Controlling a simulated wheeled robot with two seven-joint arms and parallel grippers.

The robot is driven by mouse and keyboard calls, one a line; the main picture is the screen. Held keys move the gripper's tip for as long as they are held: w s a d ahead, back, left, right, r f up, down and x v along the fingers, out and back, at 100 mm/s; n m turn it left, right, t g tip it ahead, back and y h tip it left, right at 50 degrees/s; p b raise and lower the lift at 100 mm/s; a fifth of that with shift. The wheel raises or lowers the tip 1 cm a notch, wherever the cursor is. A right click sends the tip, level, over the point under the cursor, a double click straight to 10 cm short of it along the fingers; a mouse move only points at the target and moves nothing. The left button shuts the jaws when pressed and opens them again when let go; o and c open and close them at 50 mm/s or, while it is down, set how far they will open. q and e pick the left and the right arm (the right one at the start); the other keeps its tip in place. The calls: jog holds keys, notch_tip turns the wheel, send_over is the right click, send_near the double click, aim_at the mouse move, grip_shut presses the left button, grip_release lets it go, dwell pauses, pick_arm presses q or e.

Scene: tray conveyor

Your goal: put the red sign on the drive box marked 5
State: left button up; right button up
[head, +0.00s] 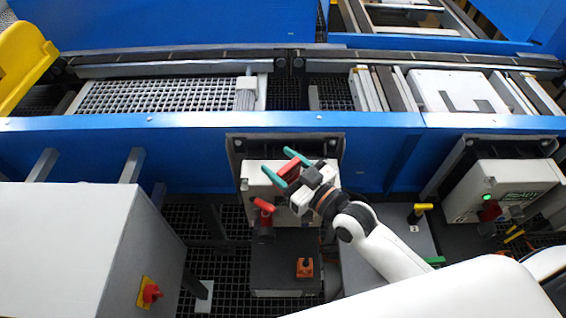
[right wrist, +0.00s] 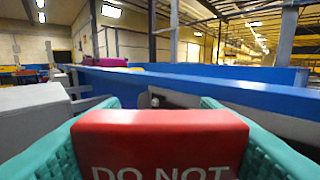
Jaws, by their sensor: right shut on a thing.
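The red sign (head: 289,169) is between the teal fingers of my right gripper (head: 279,165). In the right wrist view the sign (right wrist: 160,135) fills the lower middle, with white letters reading "DO NOT", and the fingers press on both its sides. The gripper is just in front of and above a pale drive box (head: 254,187) under the blue conveyor rail. I cannot tell whether the sign touches it. Another pale drive box (head: 460,200), with a green light, hangs at the right. I cannot read a 5 on either box. My left gripper is out of view.
A grey cabinet (head: 70,240) with a red knob stands at the left. The blue conveyor side (head: 100,150) runs across behind. A yellow-handled part (head: 419,209) stands right of the gripper.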

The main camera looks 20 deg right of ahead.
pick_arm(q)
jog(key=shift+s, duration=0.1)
pick_arm(e)
jog(key=shift+f, duration=0.1)
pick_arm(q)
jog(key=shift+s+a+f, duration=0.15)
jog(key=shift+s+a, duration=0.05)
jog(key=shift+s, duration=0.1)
pick_arm(e)
jog(key=o, duration=1.1)
jog(key=shift+c, duration=0.2)
jog(key=shift+s, duration=0.1)
pick_arm(q)
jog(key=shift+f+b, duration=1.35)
jog(key=shift+b, duration=0.1)
pick_arm(e)
jog(key=v, duration=1.1)
jog(key=shift+s+d, duration=0.2)
jog(key=shift+s, duration=0.15)
